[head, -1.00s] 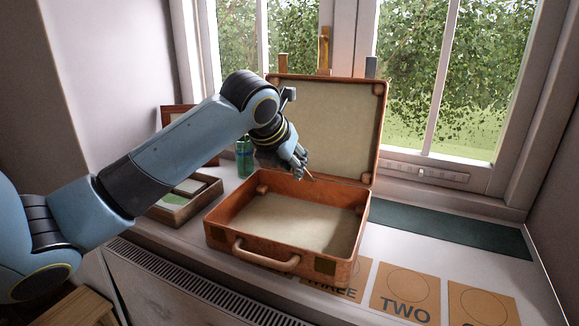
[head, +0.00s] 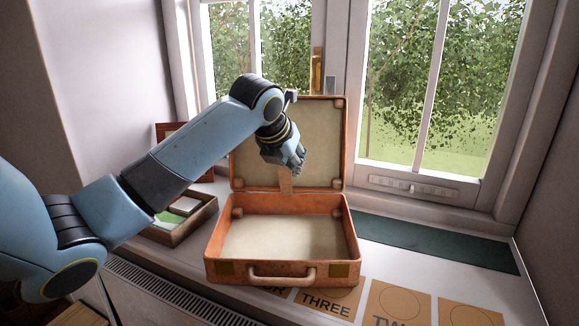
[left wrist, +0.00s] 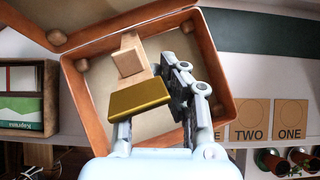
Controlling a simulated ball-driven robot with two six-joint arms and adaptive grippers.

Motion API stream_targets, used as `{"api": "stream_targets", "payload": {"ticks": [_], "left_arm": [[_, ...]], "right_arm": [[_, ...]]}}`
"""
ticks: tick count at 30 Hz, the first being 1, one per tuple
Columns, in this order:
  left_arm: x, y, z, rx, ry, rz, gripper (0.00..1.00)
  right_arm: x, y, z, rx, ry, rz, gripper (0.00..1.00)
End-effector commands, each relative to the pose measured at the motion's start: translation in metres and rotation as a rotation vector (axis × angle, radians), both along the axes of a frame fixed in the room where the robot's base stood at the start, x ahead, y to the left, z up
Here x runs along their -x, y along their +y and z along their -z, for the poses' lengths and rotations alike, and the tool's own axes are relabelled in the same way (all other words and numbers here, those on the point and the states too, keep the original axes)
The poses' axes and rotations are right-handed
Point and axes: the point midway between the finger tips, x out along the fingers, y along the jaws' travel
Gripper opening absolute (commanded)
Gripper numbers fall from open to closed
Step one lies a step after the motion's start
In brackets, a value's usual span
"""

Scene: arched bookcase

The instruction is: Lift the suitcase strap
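A brown suitcase (head: 225,270) stands open on the windowsill, its lid (head: 320,130) upright at the back and its handle at the front. It also shows in the left wrist view (left wrist: 82,103). My left gripper (head: 297,166) is in front of the lid, above the back of the case. A tan strap (head: 286,183) shows below its fingers near the hinge side. In the left wrist view the strap (left wrist: 128,60) with a gold-coloured piece (left wrist: 138,96) lies between my fingers, which look closed on it. My right gripper is not in view.
A wooden tray (head: 180,225) and a picture frame (head: 168,138) stand left of the case. Orange number cards (head: 395,300) lie to the right, before a dark green strip (head: 430,240). The window rises close behind the lid. Potted plants (left wrist: 272,160) show in the left wrist view.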

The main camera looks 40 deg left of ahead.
Motion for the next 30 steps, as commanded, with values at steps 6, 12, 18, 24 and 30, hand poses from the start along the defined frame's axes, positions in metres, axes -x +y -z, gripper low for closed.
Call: {"api": "stream_targets", "payload": {"ticks": [6,12,18,24,30], "left_arm": [[-0.011,0.003,-0.010,0.001,0.000,-0.001,0.00],[-0.015,0.004,-0.012,0.000,0.001,0.000,0.00],[-0.024,0.007,-0.017,0.001,0.000,-0.002,0.00],[-0.035,0.011,-0.023,0.001,0.000,-0.001,0.00],[-0.045,0.015,-0.027,0.001,0.000,-0.001,0.00]], "right_arm": [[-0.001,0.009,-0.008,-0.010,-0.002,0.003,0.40],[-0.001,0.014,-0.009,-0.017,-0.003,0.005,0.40],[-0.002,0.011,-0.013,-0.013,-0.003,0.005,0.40],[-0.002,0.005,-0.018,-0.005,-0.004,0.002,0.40],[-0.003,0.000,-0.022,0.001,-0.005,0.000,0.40]]}}
